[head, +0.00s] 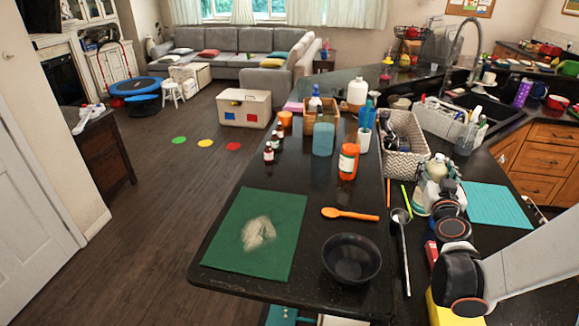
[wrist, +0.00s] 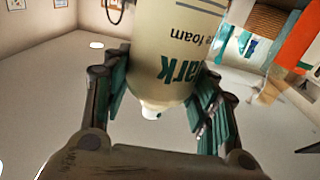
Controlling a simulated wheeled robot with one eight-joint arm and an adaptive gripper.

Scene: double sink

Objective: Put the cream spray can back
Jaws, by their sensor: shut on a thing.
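The cream spray can (wrist: 175,50) has dark green lettering and shows upside down in the wrist view. It fills the upper middle, between the two dark, green-padded fingers of my gripper (wrist: 163,92). My gripper is shut on it. In the head view, my gripper (head: 430,190) is at the right, above the dark counter beside the woven basket. The can's cream top (head: 437,168) seems to show there, with much of it hidden by my gripper and arm. Whether the can touches the counter cannot be told.
The grey-white woven basket (head: 407,165) holds dark items. An orange bottle (head: 348,162), an orange spoon (head: 350,214), a black bowl (head: 351,259), a green mat (head: 283,205) and a ladle (head: 403,250) lie nearby. A teal mat (head: 498,207) lies to the right. The sink (head: 478,100) is behind.

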